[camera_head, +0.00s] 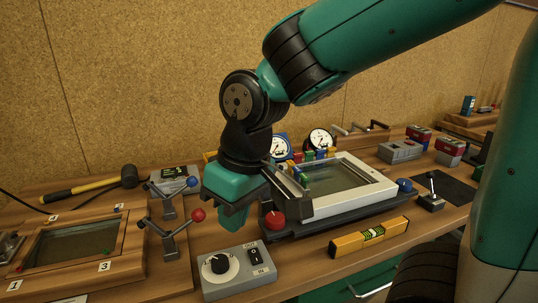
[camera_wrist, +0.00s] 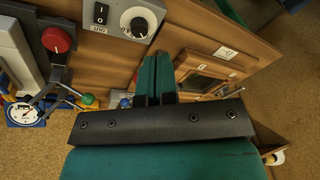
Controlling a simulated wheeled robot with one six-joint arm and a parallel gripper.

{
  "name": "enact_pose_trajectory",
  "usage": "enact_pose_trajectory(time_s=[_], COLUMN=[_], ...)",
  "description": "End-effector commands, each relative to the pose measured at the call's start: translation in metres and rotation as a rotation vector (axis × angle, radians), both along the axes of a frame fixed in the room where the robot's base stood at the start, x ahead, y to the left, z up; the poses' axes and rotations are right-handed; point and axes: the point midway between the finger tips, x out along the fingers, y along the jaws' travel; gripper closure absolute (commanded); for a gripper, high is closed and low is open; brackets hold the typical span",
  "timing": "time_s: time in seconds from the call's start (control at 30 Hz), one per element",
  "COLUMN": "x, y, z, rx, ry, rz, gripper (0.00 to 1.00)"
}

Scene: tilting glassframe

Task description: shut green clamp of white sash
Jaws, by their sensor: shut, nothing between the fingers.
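The white sash (camera_head: 388,187) is a white frame around a glass pane, lying tilted on a dark base on the bench. Several small coloured clamps stand along its back left edge; a green one (camera_head: 305,182) shows at the near end of that row. I cannot tell whether it is open or shut. My gripper (camera_head: 232,222) is shut and empty, pointing down left of the sash and apart from it. In the wrist view, its fingers (camera_wrist: 155,75) are together over the bench, and part of the white sash (camera_wrist: 14,48) shows at the left edge.
A red knob (camera_head: 275,220) stands between my gripper and the sash. A grey switch box (camera_head: 237,272) is in front, a yellow level (camera_head: 369,237) to its right. A wooden-framed pane (camera_head: 75,240) and levers with red (camera_head: 198,215) and blue knobs (camera_head: 192,182) are at left.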

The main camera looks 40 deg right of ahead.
Motion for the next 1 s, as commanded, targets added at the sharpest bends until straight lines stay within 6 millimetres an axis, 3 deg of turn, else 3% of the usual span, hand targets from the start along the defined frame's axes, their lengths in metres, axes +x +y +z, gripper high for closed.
enact_pose_trajectory(time_s=[0.03, 0.1, 0.2, 0.3, 0.5, 0.83, 1.0], x=[0.033, 0.076, 0.123, 0.152, 0.173, 0.173, 0.175], y=[-0.015, -0.041, -0.076, -0.104, -0.129, -0.130, -0.137], z=[0.017, 0.028, 0.042, 0.053, 0.061, 0.059, 0.046], rx=[-0.062, -0.158, -0.282, -0.377, -0.463, -0.465, -0.468], ry=[-0.017, -0.051, -0.100, -0.142, -0.184, -0.185, -0.182], rz=[-0.098, -0.250, -0.448, -0.603, -0.740, -0.745, -0.744], gripper=[1.00, 1.00, 1.00, 1.00, 1.00, 1.00, 1.00])
